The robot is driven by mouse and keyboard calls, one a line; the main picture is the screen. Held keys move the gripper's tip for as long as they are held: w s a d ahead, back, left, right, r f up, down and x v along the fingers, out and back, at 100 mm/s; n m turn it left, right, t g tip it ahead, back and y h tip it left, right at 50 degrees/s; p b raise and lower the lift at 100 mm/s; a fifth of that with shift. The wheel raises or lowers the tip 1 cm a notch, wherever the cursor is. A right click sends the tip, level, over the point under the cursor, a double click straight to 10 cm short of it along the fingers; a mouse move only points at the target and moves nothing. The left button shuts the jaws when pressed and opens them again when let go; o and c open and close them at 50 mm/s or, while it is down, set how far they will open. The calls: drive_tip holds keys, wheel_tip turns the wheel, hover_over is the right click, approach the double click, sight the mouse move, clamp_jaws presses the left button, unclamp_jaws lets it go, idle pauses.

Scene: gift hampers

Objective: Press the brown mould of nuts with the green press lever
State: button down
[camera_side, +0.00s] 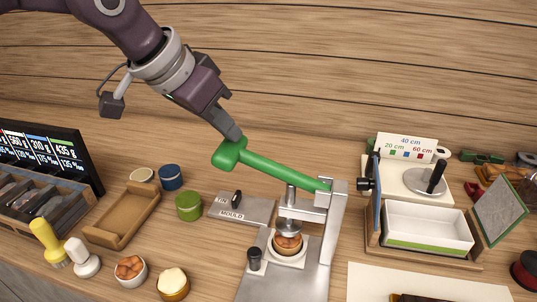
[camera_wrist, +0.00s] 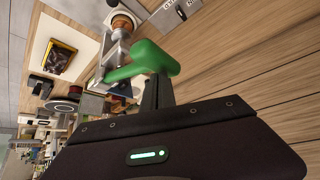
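The green press lever (camera_side: 275,169) slopes down from its thick knob at the left to the grey press (camera_side: 331,225). My gripper (camera_side: 236,136) is at the top of the knob, seemingly touching it. In the wrist view the fingers (camera_wrist: 158,92) look close together behind the green knob (camera_wrist: 153,57), with no visible gap. The brown mould of nuts (camera_side: 288,246) sits in a pale round seat on the press base, directly under the round metal plunger (camera_side: 288,228). The plunger is at or just above the nuts; contact is unclear.
A plate marked MOULD (camera_side: 241,209) and a green jar (camera_side: 188,206) stand left of the press. Bowls of nuts (camera_side: 131,270) and cream (camera_side: 173,284) are at the front. A white box (camera_side: 427,230) in a wooden stand is at the right.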

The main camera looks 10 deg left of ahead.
sight(227, 145)
drive_tip(key=shift+f, duration=0.4)
drive_tip(key=shift+f, duration=2.5)
